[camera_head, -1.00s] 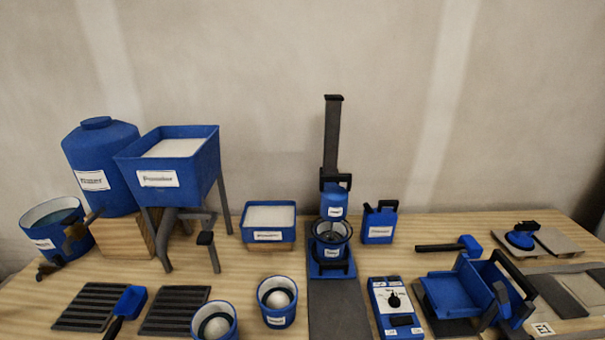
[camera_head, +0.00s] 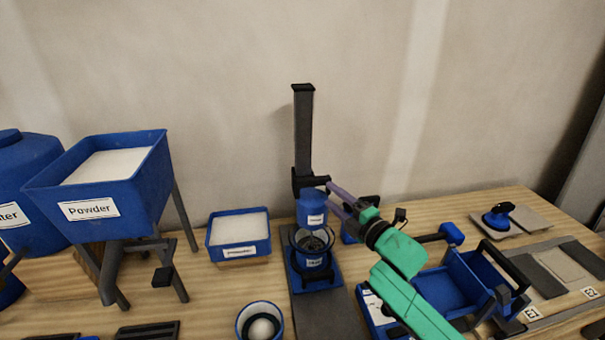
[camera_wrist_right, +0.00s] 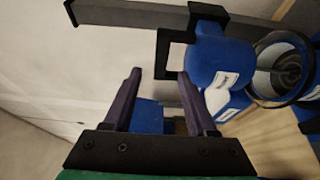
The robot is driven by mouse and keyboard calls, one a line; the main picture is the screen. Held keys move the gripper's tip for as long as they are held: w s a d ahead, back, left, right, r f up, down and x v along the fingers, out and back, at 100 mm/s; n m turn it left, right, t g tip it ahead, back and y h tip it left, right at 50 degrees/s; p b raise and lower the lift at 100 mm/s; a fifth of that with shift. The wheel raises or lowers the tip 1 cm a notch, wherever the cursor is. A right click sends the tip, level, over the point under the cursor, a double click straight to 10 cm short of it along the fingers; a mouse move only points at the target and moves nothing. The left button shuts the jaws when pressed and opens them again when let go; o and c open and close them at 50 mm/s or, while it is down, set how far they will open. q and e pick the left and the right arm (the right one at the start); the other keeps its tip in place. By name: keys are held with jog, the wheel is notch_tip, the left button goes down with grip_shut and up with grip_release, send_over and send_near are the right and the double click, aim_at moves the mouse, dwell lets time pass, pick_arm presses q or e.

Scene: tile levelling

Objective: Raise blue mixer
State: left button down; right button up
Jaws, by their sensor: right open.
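The blue mixer (camera_head: 312,208) sits low on a dark upright column (camera_head: 303,130), its lower end over a bucket (camera_head: 308,262) with a dark rim. A black handle (camera_head: 318,181) projects from the mixer's upper part. My right gripper (camera_head: 331,195) is open, its purple fingers just right of the mixer. In the right wrist view the fingertips (camera_wrist_right: 159,76) point toward the black handle (camera_wrist_right: 163,50), with nothing seen gripped. The mixer body (camera_wrist_right: 220,58) is right of the fingers there. I cannot tell whether a finger touches the handle. My left gripper is not in view.
A blue jug (camera_head: 349,233) is partly hidden behind my right gripper. A blue tray of powder (camera_head: 239,251) and the powder hopper (camera_head: 120,195) stand left. A blue box with a black handle (camera_head: 445,288) lies right, near my green arm.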

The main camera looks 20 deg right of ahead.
aim_at(307, 190)
jog(key=w, duration=0.3)
jog(key=shift+w+a+r, duration=0.25)
jog(key=shift+w+r, duration=0.05)
jog(key=shift+w, duration=0.1)
jog(key=w, duration=0.5)
jog(key=w+a+p, duration=0.1)
jog(key=w, duration=0.1)
jog(key=shift+w+f, duration=0.25)
jog(key=shift+f, duration=0.05)
jog(key=shift+w+a+f, duration=0.1)
jog(key=shift+w, duration=0.35)
grip_shut()
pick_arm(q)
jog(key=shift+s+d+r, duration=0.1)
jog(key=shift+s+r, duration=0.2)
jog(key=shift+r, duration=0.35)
